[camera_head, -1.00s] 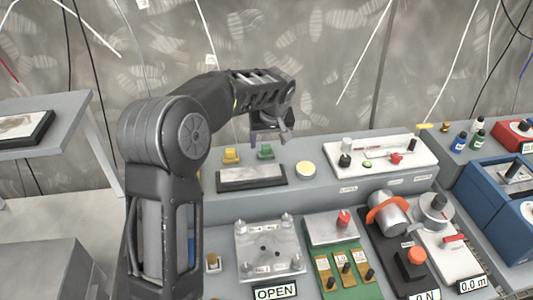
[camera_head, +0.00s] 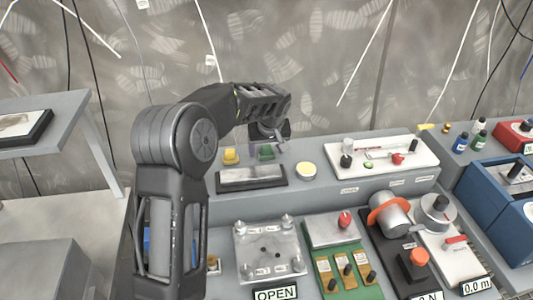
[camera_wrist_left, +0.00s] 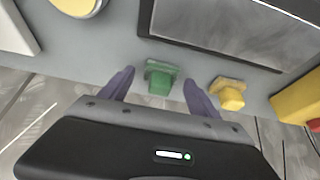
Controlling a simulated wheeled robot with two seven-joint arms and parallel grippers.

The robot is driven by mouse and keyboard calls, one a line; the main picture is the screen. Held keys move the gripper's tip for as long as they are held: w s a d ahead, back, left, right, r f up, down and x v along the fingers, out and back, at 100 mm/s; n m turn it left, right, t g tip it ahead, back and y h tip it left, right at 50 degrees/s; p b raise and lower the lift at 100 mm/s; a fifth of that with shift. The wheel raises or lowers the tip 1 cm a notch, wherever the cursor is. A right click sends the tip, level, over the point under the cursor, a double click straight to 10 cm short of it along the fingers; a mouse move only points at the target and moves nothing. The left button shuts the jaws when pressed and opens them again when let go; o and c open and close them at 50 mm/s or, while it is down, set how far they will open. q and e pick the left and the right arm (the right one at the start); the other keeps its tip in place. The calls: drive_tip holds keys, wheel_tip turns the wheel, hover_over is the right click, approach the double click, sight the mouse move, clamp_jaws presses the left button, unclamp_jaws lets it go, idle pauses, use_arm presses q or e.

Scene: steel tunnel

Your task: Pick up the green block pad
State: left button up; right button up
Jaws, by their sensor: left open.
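The green block pad (camera_head: 266,152) sits on the grey raised shelf, behind the dark-framed plate. In the left wrist view the green block pad (camera_wrist_left: 160,78) lies between the two purple fingers of my left gripper (camera_wrist_left: 158,84), with a gap on each side. In the head view my left gripper (camera_head: 279,140) is open, just above the pad and partly in front of it. My right gripper is not in view.
A yellow block (camera_head: 230,156) sits just left of the green one and also shows in the left wrist view (camera_wrist_left: 229,92). The dark-framed plate (camera_head: 250,178) lies in front of both. A round yellow-topped disc (camera_head: 306,170) and a white panel (camera_head: 388,155) are to the right.

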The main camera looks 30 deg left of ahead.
sight(267, 146)
use_arm(q)
drive_tip(key=c, duration=1.4)
wheel_tip(267, 146, up, 10)
drive_tip(key=p, duration=0.6)
drive_tip(key=shift+r, duration=0.1)
